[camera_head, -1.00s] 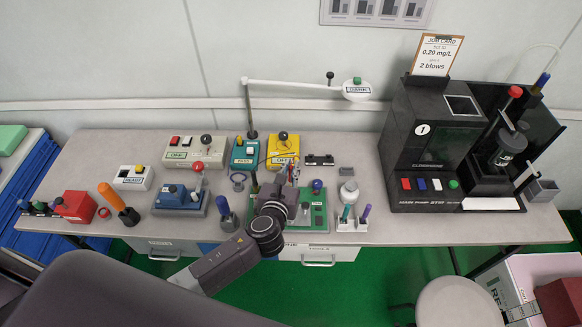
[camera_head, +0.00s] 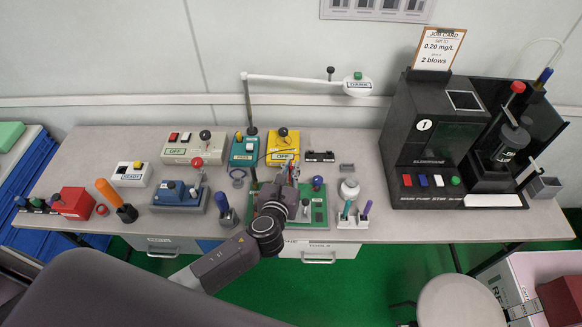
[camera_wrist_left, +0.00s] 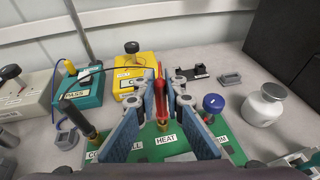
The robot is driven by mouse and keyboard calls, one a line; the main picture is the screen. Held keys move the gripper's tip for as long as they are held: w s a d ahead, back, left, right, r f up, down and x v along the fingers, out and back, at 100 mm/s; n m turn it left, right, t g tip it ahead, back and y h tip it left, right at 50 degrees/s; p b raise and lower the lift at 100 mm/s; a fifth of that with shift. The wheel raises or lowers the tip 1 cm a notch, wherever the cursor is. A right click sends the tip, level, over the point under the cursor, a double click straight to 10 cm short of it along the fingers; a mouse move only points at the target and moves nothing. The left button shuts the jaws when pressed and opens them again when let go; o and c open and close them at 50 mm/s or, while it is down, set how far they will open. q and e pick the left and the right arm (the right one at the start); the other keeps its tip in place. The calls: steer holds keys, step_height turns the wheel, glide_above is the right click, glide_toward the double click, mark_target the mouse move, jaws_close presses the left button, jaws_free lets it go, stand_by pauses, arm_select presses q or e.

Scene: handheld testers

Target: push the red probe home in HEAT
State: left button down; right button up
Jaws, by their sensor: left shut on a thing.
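My left gripper (camera_wrist_left: 161,90) is shut on the red probe (camera_wrist_left: 160,100), which stands roughly upright between its blue-grey finger pads. The probe's lower end is at a small brass-coloured socket behind the HEAT label (camera_wrist_left: 166,140) on the green board (camera_wrist_left: 233,150). How deep it sits I cannot tell. A black probe (camera_wrist_left: 84,124) stands at the board's left, by a partly hidden label. In the head view my left gripper (camera_head: 287,178) is over the green board (camera_head: 319,214) and hides much of it. My right gripper is not in view.
A blue knob (camera_wrist_left: 213,103) rises from the board close to the right finger. The yellow box (camera_wrist_left: 135,75) and teal box (camera_wrist_left: 82,91) stand behind, with a black cable. A white bottle (camera_wrist_left: 264,104) stands to the right. Bare table lies between bottle and board.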

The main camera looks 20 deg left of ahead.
arm_select(q)
steer(key=shift+f, duration=0.3)
steer(key=c, duration=1.9)
jaws_free()
steer(key=shift+c, duration=0.2)
steer(key=shift+s, duration=0.15)
steer(key=a+v, duration=0.1)
steer(key=v, duration=1)
steer(key=shift+s+d+r, duration=0.2)
steer(key=shift+s+d, duration=0.15)
steer(key=shift+d, duration=0.15)
